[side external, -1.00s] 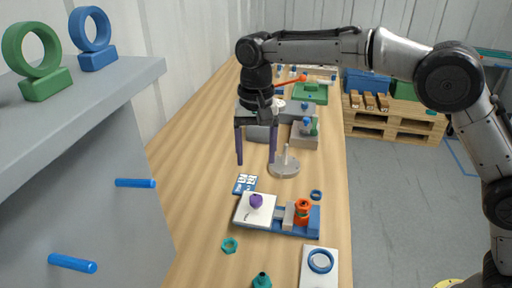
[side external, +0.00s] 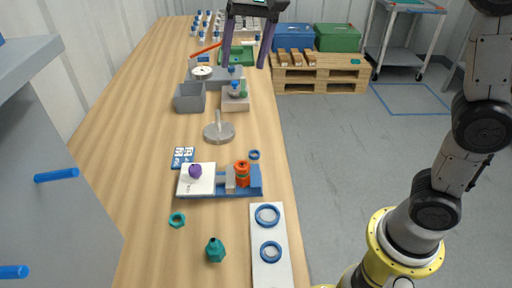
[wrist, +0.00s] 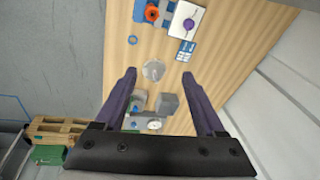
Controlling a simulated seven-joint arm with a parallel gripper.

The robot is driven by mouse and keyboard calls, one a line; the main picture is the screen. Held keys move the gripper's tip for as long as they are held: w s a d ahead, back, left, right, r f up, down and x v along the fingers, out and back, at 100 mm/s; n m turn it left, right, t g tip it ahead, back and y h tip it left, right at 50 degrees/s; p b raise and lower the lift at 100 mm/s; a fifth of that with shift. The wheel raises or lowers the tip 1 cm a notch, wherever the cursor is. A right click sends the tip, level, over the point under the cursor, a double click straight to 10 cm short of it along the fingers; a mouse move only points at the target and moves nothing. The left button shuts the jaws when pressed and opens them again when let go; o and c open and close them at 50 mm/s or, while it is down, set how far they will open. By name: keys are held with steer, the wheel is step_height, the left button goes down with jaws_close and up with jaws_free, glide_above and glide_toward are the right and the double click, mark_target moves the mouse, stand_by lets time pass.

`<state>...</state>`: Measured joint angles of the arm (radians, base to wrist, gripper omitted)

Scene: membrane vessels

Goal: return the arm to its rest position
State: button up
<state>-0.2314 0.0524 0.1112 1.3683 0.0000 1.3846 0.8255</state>
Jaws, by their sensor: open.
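My gripper (side external: 247,45) is at the top of the side external view, raised above the far part of the workbench. Its two dark purple fingers point down and stand wide apart with nothing between them. In the wrist view the open fingers (wrist: 168,100) frame the bench (wrist: 228,50) from above.
Pallets (side external: 320,75) with crates stand behind.

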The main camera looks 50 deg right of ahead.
steer(key=s+d+n+t, duration=0.15)
steer(key=s+d, duration=0.55)
steer(key=s, duration=0.7)
steer(key=s+d+f+n+t, duration=0.1)
steer(key=s+d+f+n, duration=0.1)
steer(key=s+f+n, duration=0.3)
steer(key=s+f, duration=0.4)
steer(key=f, duration=0.2)
steer(key=shift+d+f+h, duration=0.15)
steer(key=shift+f+h, duration=0.15)
